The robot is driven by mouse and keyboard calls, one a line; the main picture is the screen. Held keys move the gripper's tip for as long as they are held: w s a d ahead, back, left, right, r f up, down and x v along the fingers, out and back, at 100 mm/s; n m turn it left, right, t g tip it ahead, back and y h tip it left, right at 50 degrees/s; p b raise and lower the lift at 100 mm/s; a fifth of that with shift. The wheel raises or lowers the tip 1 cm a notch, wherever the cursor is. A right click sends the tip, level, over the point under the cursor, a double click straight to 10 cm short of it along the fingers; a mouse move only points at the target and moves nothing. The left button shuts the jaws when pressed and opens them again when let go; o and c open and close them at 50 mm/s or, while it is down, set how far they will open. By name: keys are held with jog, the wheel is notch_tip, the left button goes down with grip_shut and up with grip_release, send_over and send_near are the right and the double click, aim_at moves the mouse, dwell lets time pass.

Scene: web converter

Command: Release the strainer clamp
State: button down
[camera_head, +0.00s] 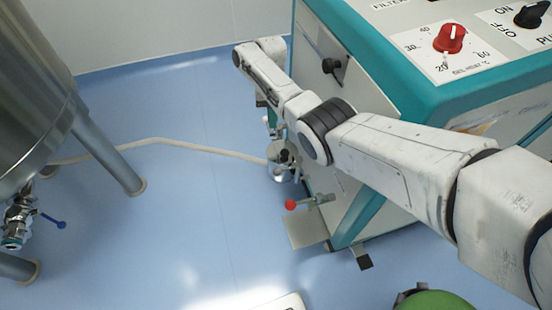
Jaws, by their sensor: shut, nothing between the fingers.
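The strainer (281,172) appears to be the small clear and metal fitting low on the left side of the teal and white machine, where a pale hose ends. Its upper part is partly covered by my arm, and I cannot make out the clamp on it. A lever with a red ball knob (290,205) sits just below it on a metal valve. My arm reaches across from the right, with its wrist end above and left of the strainer.
The machine (375,45) has a red dial (450,38) and a black switch (531,14) on top and a black knob (330,65) on its side. A steel tank (35,90) on legs stands at left. The pale hose (195,148) crosses the blue floor, otherwise clear between them.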

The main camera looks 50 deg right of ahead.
aim_at(287, 169)
jog(key=shift+d, duration=0.15)
jog(key=b+x, duration=0.3)
jog(key=x, duration=0.7)
jog(key=shift+s+a+f+p, duration=0.2)
jog(key=shift+s+a, duration=0.5)
jog(key=shift+a, duration=0.05)
jog(key=shift+s+a+f+p, duration=0.15)
jog(key=shift+s+a, duration=0.55)
jog(key=shift+s+a+r+p, duration=0.1)
jog(key=shift+a+r+p, duration=0.05)
jog(key=shift+p, duration=0.35)
